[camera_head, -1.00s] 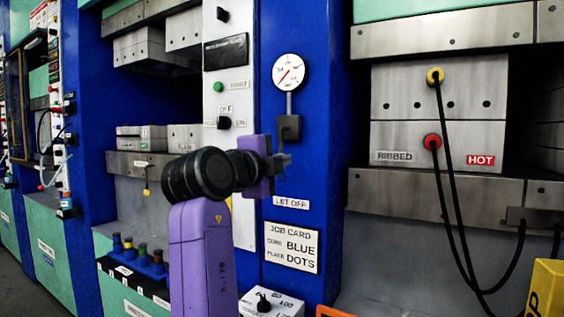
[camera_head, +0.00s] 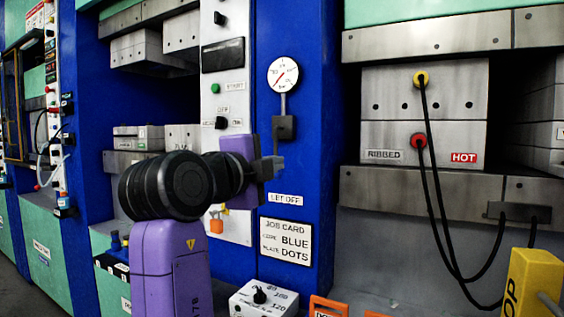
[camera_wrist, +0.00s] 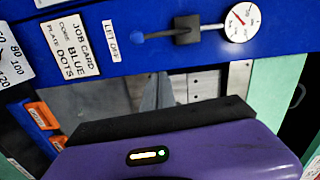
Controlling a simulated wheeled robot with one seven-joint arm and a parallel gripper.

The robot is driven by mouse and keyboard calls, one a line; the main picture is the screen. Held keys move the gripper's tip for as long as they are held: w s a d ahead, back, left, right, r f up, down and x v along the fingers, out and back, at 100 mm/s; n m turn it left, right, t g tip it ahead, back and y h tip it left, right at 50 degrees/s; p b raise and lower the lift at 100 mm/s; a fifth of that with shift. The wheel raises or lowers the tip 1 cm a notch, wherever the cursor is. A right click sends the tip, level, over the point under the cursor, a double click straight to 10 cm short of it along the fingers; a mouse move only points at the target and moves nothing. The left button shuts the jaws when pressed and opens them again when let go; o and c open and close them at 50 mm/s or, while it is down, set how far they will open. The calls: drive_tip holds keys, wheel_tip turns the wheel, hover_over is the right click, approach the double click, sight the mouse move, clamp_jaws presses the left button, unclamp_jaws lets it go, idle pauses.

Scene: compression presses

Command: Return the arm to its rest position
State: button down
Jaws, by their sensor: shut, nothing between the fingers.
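My arm, purple with black joints, rises from the bottom of the head view. My gripper (camera_head: 274,167) is at its end, in front of the blue post, just below the dark block under the pressure gauge (camera_head: 283,75). In the wrist view my gripper (camera_wrist: 158,82) shows its grey fingers together, with nothing between them. The gripper looks apart from the panel, though the exact gap cannot be told. The arm hides part of the press panel behind it.
The job card (camera_head: 285,242) and a white dial box (camera_head: 263,299) are below the gripper. Orange holders (camera_head: 328,307) and a yellow stop box (camera_head: 533,284) stand at the lower right. The right press (camera_head: 424,110) has two black cables hanging in front.

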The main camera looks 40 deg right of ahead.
drive_tip(key=shift+v, duration=0.8)
